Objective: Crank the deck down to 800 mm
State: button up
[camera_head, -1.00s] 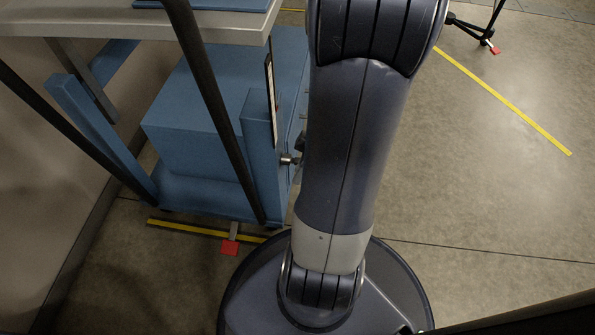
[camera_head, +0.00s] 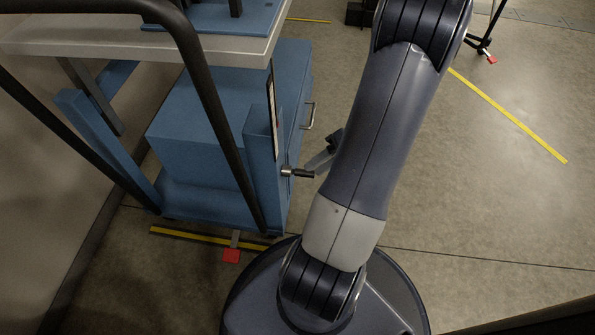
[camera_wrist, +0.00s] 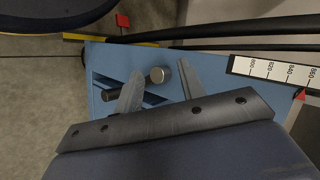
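The blue lift cart carries a crank on its column. In the head view the crank's silver hub (camera_head: 287,172) and black handle (camera_head: 304,174) stick out to the right. In the wrist view a silver round end (camera_wrist: 160,75) shows between my fingers, and a dark knob (camera_wrist: 109,95) lies left of the left finger. My gripper (camera_wrist: 160,70) is open and appears empty; in the head view it (camera_head: 322,156) is beside the handle, partly hidden by my arm. The white scale (camera_wrist: 278,72) reads 800 to 860, with a red pointer (camera_wrist: 300,95) near 860. The grey deck (camera_head: 130,38) is on top.
A blue cabinet body (camera_head: 200,140) with a side handle (camera_head: 309,115) fills the cart. A black push bar (camera_head: 205,90) crosses in front. A red pedal (camera_head: 231,256) and yellow floor tape (camera_head: 190,236) lie by its base. Open floor is to the right.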

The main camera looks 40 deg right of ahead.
aim_at(297, 172)
jog(key=shift+d+f+m+t+y, duration=1.1)
jog(key=shift+d+f+m+t, duration=1.25)
jog(key=shift+f+m+t, duration=4.5)
jog(key=w+a+r+m+g+b, duration=0.1)
jog(key=w+a, duration=0.1)
jog(key=w+a+r+m+g+b, duration=0.1)
jog(key=w+a+g, duration=0.1)
jog(key=w+a+r+m+g+b, duration=0.1)
jog(key=w+a+r+m, duration=0.1)
jog(key=w, duration=0.1)
jog(key=shift+a+g, duration=0.25)
grip_shut()
